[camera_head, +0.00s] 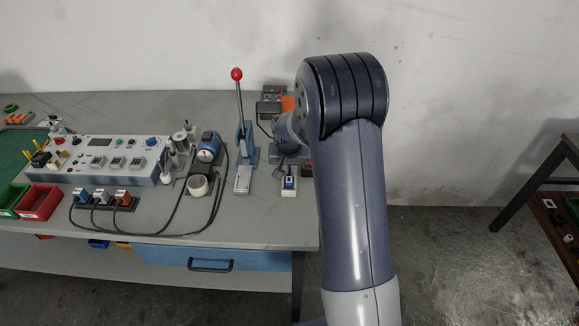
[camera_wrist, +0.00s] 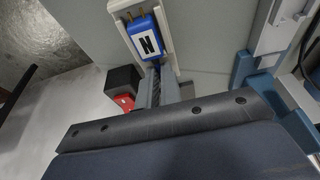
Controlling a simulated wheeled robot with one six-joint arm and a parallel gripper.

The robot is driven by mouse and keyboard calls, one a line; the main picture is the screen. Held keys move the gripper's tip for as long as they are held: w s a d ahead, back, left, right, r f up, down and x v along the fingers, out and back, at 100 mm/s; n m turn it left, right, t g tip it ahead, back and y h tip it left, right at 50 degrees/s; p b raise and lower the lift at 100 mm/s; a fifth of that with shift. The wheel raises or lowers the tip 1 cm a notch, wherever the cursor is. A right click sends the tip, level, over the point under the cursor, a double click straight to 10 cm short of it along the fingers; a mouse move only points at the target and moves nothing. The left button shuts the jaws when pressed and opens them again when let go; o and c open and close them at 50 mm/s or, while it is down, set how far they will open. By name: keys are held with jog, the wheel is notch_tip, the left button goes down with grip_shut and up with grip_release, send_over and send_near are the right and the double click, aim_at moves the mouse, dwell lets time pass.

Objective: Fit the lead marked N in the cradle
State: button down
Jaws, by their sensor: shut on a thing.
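The lead marked N is a blue plug with a white label and two brass pins; it shows in the wrist view (camera_wrist: 146,38) and small in the head view (camera_head: 289,183). It lies between the side walls of a cream cradle (camera_wrist: 171,45), pins pointing away from my gripper. I cannot tell whether it is fully seated. My gripper (camera_wrist: 157,84) is shut on the rear end of the lead marked N. In the head view my arm partly hides the gripper, at the table's right end.
A blue lever press (camera_head: 244,150) with a red knob stands left of the cradle. A rack (camera_head: 106,205) with several plugs, a panel box (camera_head: 95,160) and red bin (camera_head: 40,202) are farther left. Black and red blocks (camera_wrist: 123,80) sit near the fingers.

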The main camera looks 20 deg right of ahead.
jog(key=c, duration=1.5)
grip_release()
jog(key=shift+r, duration=0.1)
jog(key=v, duration=1)
jog(key=shift+s+r+b, duration=0.15)
jog(key=shift+r+b, duration=0.15)
jog(key=shift+b, duration=0.1)
jog(key=shift+f, duration=0.1)
jog(key=p+x, duration=0.1)
jog(key=x, duration=0.9)
jog(key=shift+f, duration=0.25)
jog(key=shift+r, duration=0.3)
jog(key=shift+p, duration=0.3)
